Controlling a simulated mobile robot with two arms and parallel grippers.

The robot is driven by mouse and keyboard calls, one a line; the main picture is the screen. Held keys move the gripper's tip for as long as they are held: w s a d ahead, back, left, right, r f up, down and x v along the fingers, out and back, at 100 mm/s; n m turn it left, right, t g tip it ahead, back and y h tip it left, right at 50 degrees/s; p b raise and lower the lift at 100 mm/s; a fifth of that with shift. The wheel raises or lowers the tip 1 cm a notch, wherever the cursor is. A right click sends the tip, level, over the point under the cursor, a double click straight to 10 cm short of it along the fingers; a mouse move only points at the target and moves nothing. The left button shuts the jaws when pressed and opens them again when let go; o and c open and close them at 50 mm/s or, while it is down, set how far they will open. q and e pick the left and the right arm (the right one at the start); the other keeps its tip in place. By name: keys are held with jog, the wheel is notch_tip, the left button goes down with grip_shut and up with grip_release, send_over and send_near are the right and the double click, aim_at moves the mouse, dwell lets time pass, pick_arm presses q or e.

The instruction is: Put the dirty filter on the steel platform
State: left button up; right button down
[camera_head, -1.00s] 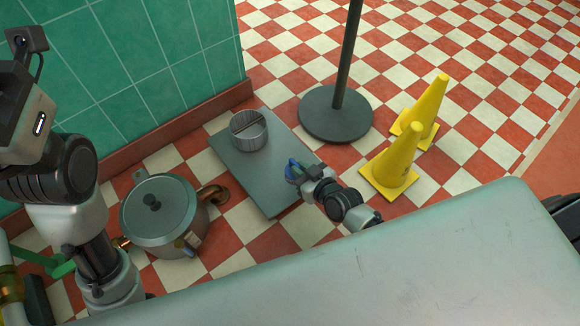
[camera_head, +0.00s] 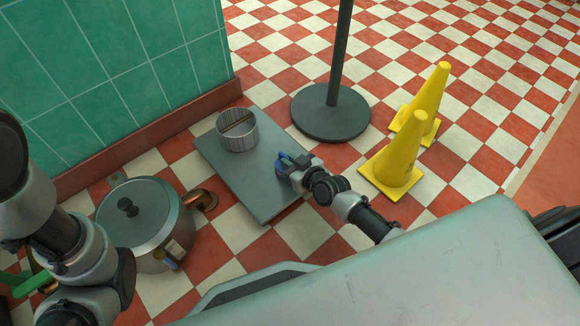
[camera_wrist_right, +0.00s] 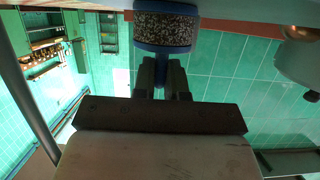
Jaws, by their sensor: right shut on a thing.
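The steel platform (camera_head: 262,194) is a flat grey plate on the checkered floor in the head view. The dirty filter, a speckled grey-brown cylinder with blue rims (camera_wrist_right: 163,30), is held in my right gripper (camera_wrist_right: 163,78). In the head view only a small blue part of the filter (camera_head: 284,162) shows, at the platform's right side. My right gripper (camera_head: 291,168) is low there, shut on the filter by a blue tab. I cannot tell whether the filter touches the platform. My left arm comes in at the left; its gripper is out of view.
A ribbed metal cylinder (camera_head: 237,131) stands on the platform's far part. A lidded pot (camera_head: 147,222) with copper pipe is to the left. A pole's round base (camera_head: 331,114) and two yellow cones (camera_head: 394,160) stand right. A green tiled wall (camera_head: 120,60) is behind.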

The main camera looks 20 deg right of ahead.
jog(key=shift+r, duration=0.1)
jog(key=shift+f, duration=0.25)
jog(key=c, duration=1.2)
grip_release()
jog(key=shift+o, duration=0.2)
jog(key=shift+r, duration=0.1)
